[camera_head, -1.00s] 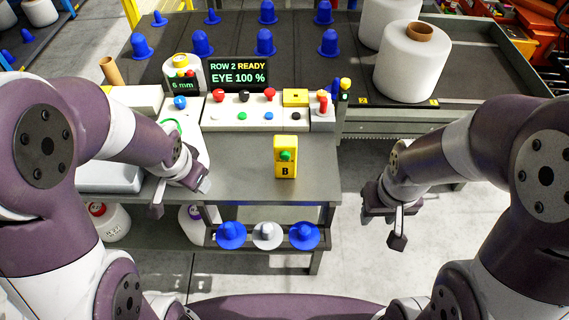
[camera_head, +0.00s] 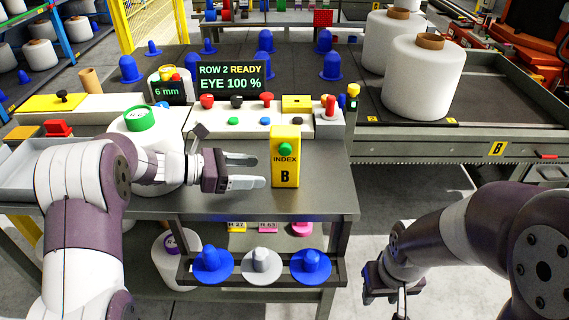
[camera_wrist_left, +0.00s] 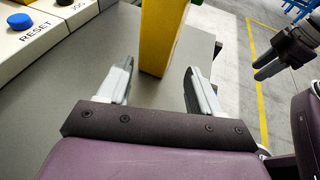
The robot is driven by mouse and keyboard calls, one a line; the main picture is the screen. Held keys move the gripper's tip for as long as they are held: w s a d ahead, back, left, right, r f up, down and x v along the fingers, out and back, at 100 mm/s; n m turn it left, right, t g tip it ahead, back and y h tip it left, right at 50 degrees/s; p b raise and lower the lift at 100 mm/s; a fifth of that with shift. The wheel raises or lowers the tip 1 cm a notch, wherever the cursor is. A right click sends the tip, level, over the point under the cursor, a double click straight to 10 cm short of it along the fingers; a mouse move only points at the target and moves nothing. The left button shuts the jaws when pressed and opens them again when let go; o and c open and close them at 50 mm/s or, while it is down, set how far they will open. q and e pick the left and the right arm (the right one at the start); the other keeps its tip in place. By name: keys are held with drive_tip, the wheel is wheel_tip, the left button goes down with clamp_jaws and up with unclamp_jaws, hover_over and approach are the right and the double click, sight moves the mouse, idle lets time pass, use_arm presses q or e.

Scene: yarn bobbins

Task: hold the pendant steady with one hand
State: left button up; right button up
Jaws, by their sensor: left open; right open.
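The pendant is a yellow box (camera_head: 286,165) with a green button, marked INDEX and B, standing upright on the grey table (camera_head: 225,203). My left gripper (camera_head: 262,171) is open, its fingers pointing at the pendant's left side and just short of it. In the left wrist view the pendant (camera_wrist_left: 160,38) stands ahead, between the lines of the two open fingers (camera_wrist_left: 158,85); no contact shows.
A control panel (camera_head: 240,121) with buttons and a display (camera_head: 231,76) stand behind the pendant. A white bobbin with a green ring (camera_head: 140,119) is behind my left arm. Blue and grey cones (camera_head: 262,264) sit on a lower shelf. Table is clear in front of the pendant.

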sight(280, 172)
use_arm(q)
drive_tip(key=x, duration=0.3)
drive_tip(key=shift+d+f, duration=0.1)
drive_tip(key=shift+d, duration=0.2)
drive_tip(key=b+x, duration=0.2)
drive_tip(key=shift+w+d+f, duration=0.1)
drive_tip(key=shift+d+f, duration=0.1)
drive_tip(key=shift+f, duration=0.15)
drive_tip(key=shift+w+d+b, duration=0.3)
drive_tip(key=shift+d+b, duration=0.05)
drive_tip(key=shift+d, duration=0.35)
use_arm(e)
wheel_tip(280, 172, down, 3)
drive_tip(key=shift+r, duration=0.2)
use_arm(q)
drive_tip(key=c, duration=0.5)
drive_tip(key=shift+c, duration=0.2)
use_arm(e)
clamp_jaws()
